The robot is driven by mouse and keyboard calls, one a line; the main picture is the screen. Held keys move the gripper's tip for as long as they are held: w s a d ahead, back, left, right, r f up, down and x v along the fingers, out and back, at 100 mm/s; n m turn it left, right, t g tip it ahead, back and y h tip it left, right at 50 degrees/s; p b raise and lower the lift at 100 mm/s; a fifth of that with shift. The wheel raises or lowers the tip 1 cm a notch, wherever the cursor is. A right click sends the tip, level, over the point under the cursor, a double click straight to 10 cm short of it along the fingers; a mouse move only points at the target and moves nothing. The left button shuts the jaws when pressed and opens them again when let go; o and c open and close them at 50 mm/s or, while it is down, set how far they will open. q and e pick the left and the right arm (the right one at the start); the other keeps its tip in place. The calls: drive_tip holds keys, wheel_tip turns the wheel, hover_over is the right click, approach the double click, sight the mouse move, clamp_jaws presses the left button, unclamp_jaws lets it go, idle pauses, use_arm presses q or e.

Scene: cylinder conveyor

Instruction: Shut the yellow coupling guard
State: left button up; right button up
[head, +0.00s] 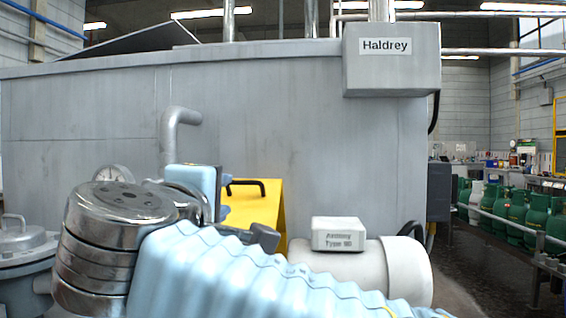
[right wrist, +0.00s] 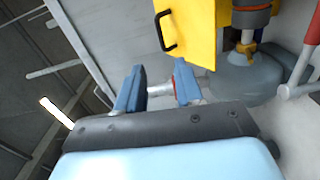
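The yellow coupling guard (head: 268,208) stands in front of the grey tank, partly hidden by my right arm. Its black bar handle (head: 247,183) shows near its top edge. In the right wrist view the guard (right wrist: 196,30) and its handle (right wrist: 164,32) are at the top, and a grey and red shaft part (right wrist: 252,18) is exposed beside the guard. My right gripper (head: 226,203) is just left of the guard in the head view. In the right wrist view my right gripper (right wrist: 157,88) has its blue fingers apart, with nothing held. The handle lies beyond the fingertips, apart from them. My left gripper is not seen.
A white motor housing (head: 380,268) with a labelled box (head: 339,234) sits right of the guard. A bent grey pipe (head: 172,140) rises on the left. The grey tank wall (head: 280,120) is behind. A red bar (right wrist: 304,62) stands at the right wrist view's right edge.

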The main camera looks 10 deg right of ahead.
sight(243, 184)
drive_tip(key=shift+n, duration=0.3)
drive_tip(key=p+x, duration=0.2)
drive_tip(key=x, duration=1.1)
drive_tip(key=shift+w+f, duration=0.15)
drive_tip(key=shift+w, duration=0.15)
clamp_jaws()
idle(0.5)
